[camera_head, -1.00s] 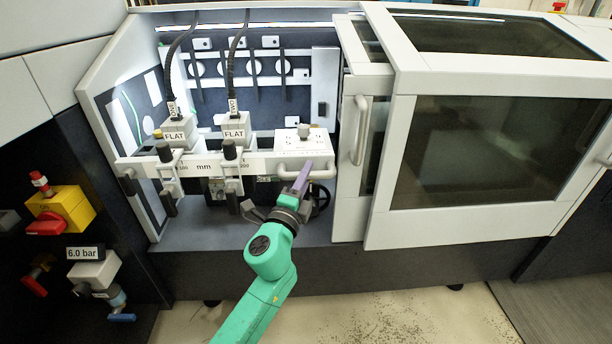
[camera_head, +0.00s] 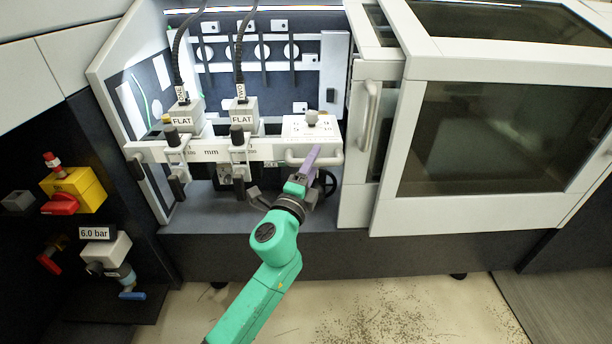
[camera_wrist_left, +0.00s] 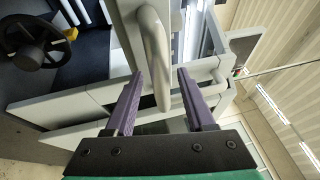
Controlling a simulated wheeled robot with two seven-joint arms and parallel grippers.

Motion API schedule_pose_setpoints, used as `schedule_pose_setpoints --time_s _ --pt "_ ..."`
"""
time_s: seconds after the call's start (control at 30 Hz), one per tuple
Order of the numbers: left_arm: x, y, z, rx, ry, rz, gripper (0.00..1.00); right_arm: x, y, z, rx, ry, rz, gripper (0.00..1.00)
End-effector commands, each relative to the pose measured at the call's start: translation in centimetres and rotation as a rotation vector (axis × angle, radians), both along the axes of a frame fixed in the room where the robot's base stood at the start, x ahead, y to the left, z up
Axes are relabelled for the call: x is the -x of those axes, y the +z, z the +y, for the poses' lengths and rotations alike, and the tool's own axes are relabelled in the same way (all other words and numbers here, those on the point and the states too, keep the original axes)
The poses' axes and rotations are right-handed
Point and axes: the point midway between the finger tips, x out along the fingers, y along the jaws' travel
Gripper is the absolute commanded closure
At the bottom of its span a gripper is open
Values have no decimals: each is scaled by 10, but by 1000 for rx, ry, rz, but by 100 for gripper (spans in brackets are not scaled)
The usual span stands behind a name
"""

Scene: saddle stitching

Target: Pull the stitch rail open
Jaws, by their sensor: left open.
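The stitch rail (camera_head: 205,150) is a pale bar marked "mm" across the front of the open bay. Its curved grey handle (camera_head: 330,158) is at its right end. My left gripper (camera_head: 313,155), with purple fingers, is at this handle. In the left wrist view, a rounded grey handle (camera_wrist_left: 155,45) reaches down between the two spread fingers of my left gripper (camera_wrist_left: 160,75). The jaws are open, with a gap beside the handle, so it is not gripped. In the head view the fingers hide part of the handle. My right gripper is not in view.
Two stitch heads labelled FLAT (camera_head: 183,118) sit behind the rail. A dark handwheel (camera_head: 328,183) is just below the handle; a windowed guard with a vertical handle (camera_head: 370,115) stands to the right. A yellow-and-red switch (camera_head: 75,190) is at left.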

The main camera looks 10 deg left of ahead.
Motion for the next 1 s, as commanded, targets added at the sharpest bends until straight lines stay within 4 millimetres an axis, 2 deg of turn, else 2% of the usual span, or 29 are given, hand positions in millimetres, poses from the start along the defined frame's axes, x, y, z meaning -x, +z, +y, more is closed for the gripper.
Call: schedule_pose_setpoints --time_s 0.2,0.4,0.5,0.6,0.73,1.0 --pt "39 -10 6 -1 0 4 45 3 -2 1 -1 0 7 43" --pt "93 -22 14 1 0 6 45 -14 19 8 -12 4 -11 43" --pt "116 -26 18 0 0 5 45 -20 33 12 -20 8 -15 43" --pt "130 -27 20 1 0 3 45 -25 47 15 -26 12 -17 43" --pt "138 -25 21 0 0 2 45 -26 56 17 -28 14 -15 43" --pt "138 -24 21 0 0 1 45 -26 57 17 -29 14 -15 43"
